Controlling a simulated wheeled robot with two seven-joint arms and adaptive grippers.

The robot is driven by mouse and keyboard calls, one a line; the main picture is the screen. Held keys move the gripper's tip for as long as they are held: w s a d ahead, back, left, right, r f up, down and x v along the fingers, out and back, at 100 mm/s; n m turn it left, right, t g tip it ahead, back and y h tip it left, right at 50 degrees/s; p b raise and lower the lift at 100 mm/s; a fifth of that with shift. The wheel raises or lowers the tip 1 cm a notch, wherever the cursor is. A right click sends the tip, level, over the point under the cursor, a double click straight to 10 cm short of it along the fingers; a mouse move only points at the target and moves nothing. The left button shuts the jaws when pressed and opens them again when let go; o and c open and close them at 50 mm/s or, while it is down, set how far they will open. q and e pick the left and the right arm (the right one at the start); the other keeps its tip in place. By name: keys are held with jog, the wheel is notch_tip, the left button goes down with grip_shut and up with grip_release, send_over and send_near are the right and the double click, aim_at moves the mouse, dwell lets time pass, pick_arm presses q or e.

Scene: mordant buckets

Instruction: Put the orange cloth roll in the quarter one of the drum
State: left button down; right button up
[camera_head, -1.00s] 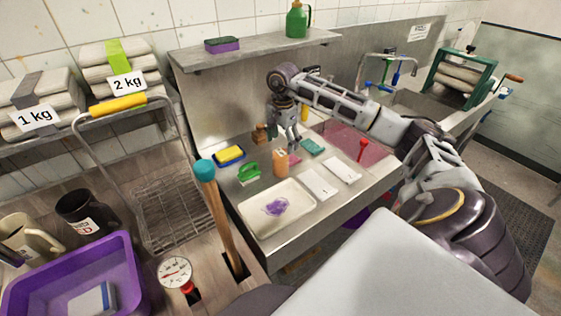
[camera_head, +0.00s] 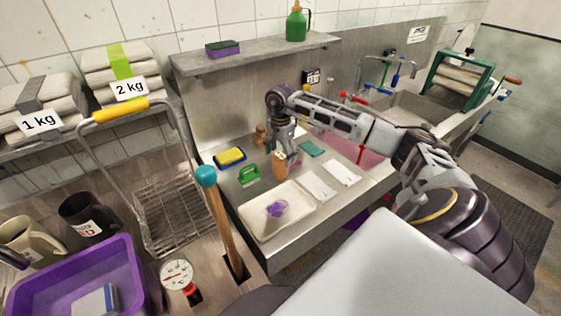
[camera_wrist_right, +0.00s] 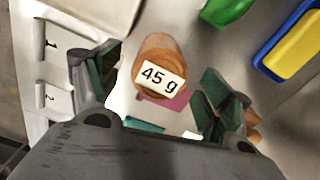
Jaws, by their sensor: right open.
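An orange-brown cylinder (camera_head: 279,166) stands upright on the steel counter behind the white tray. In the right wrist view it shows from above as a round body (camera_wrist_right: 158,55) with a "45 g" label; I cannot tell whether it is a cloth roll or a jar. My right gripper (camera_head: 285,151) points down right at it. In the right wrist view the open fingers of my right gripper (camera_wrist_right: 158,86) lie on either side of it, with gaps showing. No drum with quarters can be made out. My left gripper is not in view.
Near the cylinder are a green-handled brush (camera_head: 249,176), a yellow sponge in a blue dish (camera_head: 230,157), white cards (camera_head: 319,186) and a white tray (camera_head: 257,226) with purple stuff. A wooden pole (camera_head: 222,215) rises in front. A shelf (camera_head: 250,54) hangs behind.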

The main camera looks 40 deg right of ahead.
jog(key=shift+f, duration=0.75)
jog(key=c, duration=1.2)
jog(key=shift+c, duration=0.2)
jog(key=shift+r, duration=0.1)
jog(key=shift+r+b, duration=0.7)
jog(key=shift+r, duration=4.25)
